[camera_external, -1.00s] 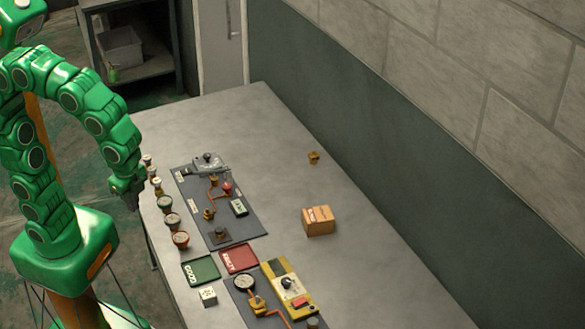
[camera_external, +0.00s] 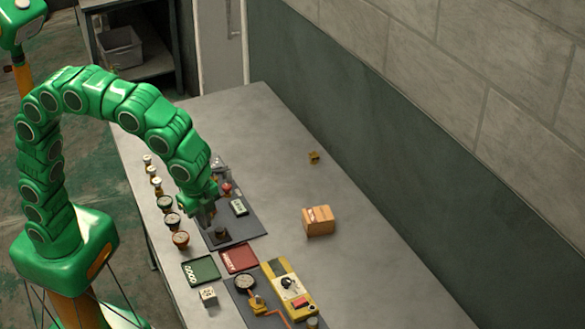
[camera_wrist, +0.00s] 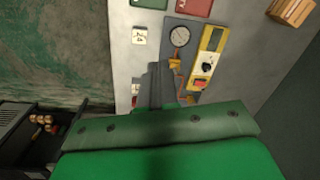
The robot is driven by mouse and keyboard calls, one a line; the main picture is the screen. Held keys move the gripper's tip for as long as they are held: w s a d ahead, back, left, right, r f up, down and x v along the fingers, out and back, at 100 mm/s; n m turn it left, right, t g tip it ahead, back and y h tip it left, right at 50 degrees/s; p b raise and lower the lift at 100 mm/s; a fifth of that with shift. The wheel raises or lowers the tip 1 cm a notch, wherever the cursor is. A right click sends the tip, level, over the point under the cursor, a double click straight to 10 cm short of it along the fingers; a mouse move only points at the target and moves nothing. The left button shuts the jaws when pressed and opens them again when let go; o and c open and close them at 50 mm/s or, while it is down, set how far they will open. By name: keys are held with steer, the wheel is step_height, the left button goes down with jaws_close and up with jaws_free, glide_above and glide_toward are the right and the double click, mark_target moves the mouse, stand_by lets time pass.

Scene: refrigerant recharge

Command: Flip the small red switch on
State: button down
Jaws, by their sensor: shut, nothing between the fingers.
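The yellow unit (camera_external: 289,288) lies on the bench at the lower middle, with a small red part (camera_external: 299,302) that looks like a switch. I cannot tell its position. In the wrist view the yellow unit (camera_wrist: 207,50) is right of my gripper, and its red part (camera_wrist: 200,83) shows small near the lower end. A red knob (camera_external: 226,187) stands on the dark panel farther back. My gripper (camera_external: 207,221) is shut and empty, pointing down over that panel's left side, apart from the yellow unit. In the wrist view my gripper (camera_wrist: 160,75) hides part of the bench.
A gauge (camera_external: 245,282) sits left of the yellow unit. A green tray (camera_external: 203,270), a red tray (camera_external: 239,258) and a white cube (camera_external: 208,295) are nearby.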

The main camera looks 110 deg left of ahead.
steer(key=w+f+m, duration=0.2)
steer(key=w, duration=0.8)
steer(key=m+t, duration=0.1)
steer(key=m, duration=0.1)
glide_above(302, 300)
steer(key=s+d, duration=0.2)
steer(key=s, duration=0.1)
steer(key=shift+y, duration=0.3)
steer(key=shift+w+d+f, duration=0.1)
steer(key=shift+w+f, duration=0.05)
steer(key=shift+f, duration=1.25)
steer(key=shift+w+d+f, duration=0.1)
steer(key=shift+f, duration=1.25)
steer(key=f, duration=0.4)
steer(key=w+a+f, duration=0.1)
steer(key=f, duration=0.4)
steer(key=w+a+f, duration=0.1)
steer(key=f, duration=0.3)
steer(key=shift+f, duration=0.3)
steer(key=shift+f, duration=0.1)
